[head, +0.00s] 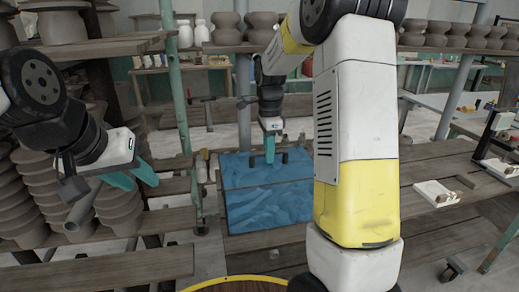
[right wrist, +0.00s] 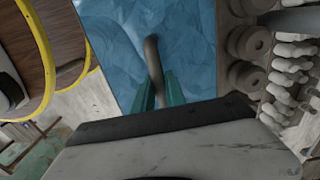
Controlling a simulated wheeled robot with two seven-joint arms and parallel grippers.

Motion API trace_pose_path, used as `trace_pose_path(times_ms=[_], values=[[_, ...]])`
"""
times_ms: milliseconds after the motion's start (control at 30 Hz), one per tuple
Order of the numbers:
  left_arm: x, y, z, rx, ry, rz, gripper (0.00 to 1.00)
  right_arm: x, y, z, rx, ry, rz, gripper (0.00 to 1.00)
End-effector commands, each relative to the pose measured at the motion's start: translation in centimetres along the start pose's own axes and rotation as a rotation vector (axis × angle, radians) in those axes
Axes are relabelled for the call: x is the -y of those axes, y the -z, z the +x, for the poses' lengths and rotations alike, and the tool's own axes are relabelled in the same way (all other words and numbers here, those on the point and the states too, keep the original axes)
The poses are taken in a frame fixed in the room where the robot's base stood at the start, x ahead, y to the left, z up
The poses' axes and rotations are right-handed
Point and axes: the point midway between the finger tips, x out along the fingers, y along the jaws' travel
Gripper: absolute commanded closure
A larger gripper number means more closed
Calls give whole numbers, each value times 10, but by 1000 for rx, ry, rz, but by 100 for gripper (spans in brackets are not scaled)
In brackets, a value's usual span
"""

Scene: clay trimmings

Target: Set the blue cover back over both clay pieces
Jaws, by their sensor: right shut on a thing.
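The blue cover (head: 265,200) is a crumpled-looking blue sheet with a straight-edged outline, in the middle of the head view. It also fills the upper middle of the right wrist view (right wrist: 115,45). My right gripper (head: 269,152) points down at the cover's far part. In the right wrist view its teal fingers (right wrist: 160,92) are shut on a dark bar-like handle (right wrist: 153,62) that lies across the cover. My left gripper (head: 134,180) is open and empty, left of the cover. I see no clay pieces. I cannot tell whether the cover rests on something or hangs above it.
Stacked brown pots (head: 118,210) stand at the left, near my left gripper. A green post (head: 176,80) rises left of the cover. A yellow-rimmed round top (head: 235,284) is at the front.

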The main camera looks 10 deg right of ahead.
Motion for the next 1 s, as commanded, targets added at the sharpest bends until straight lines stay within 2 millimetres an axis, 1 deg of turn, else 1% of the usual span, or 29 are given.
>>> trace_pose_path(times_ms=[100, 133, 233, 533, 667, 767, 1000], values=[[0, 0, 0, 0, 0, 0, 64, 0, 0, 1, 0, 0, 0, 100], [0, 0, 0, 0, 0, 0, 64, 0, 0, 2, 0, -1, 0, 82], [0, 0, 0, 0, 0, 0, 64, 0, 0, 1, 0, -1, 0, 63], [0, 0, 0, 0, 0, 0, 64, 0, 0, 1, 0, 0, 0, 62], [0, 0, 0, 0, 0, 0, 64, 0, 0, -7, 0, 0, 0, 62], [0, 0, 0, 0, 0, 0, 64, 1, 0, -22, 0, 3, 0, 62], [0, 0, 0, 0, 0, 0, 64, 1, 0, -75, 1, 5, -1, 62]])
